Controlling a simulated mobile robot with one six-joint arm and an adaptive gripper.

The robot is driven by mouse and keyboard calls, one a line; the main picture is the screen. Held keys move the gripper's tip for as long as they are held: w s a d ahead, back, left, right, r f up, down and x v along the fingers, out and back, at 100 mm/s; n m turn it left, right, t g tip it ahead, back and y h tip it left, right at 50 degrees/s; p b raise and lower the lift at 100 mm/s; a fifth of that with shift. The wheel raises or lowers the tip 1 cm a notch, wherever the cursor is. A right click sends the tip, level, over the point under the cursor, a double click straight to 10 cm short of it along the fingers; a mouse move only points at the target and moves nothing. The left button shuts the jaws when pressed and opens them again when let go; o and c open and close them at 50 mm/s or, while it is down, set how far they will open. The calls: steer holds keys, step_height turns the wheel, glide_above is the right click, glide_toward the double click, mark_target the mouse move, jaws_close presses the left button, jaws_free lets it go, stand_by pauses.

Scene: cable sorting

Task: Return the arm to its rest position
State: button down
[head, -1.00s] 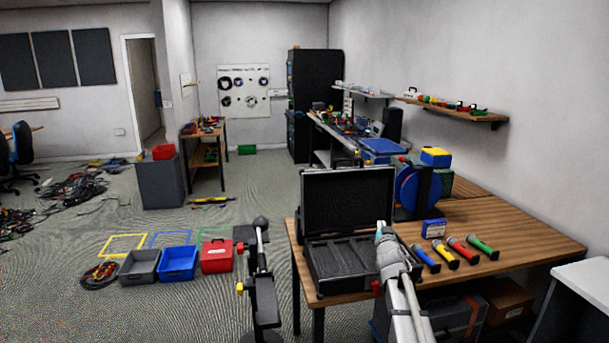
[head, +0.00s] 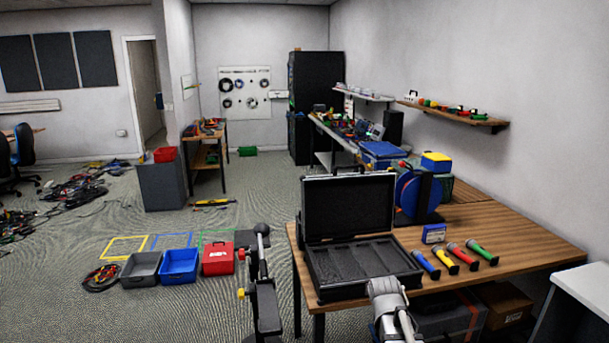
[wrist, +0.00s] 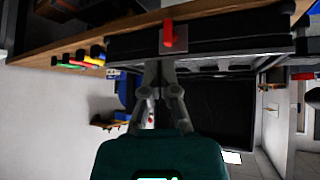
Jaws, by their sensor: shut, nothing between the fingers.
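My gripper (wrist: 160,68) is shut and empty in the wrist view, its fingertips together. It faces the front of the open black case (wrist: 222,112), whose red latch (wrist: 168,38) shows just beyond the tips. In the head view my arm (head: 388,300) is folded low at the table's front edge, below the case (head: 348,205). The gripper itself is not clearly seen there. I cannot tell from the pictures whether the fingertips touch the case.
Grey, blue and red bins (head: 218,261) stand on the floor at left. A white surface (head: 588,285) is at right.

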steer(key=s+a+f+n+g+y+p, duration=0.1)
steer(key=s+a+g, duration=0.2)
steer(key=s, duration=0.7)
steer(key=s+a+f+n+g+y, duration=0.1)
steer(key=s+a+g, duration=0.2)
steer(key=s, duration=0.7)
steer(key=shift+f+g+p, duration=0.35)
steer(key=shift+g, duration=0.55)
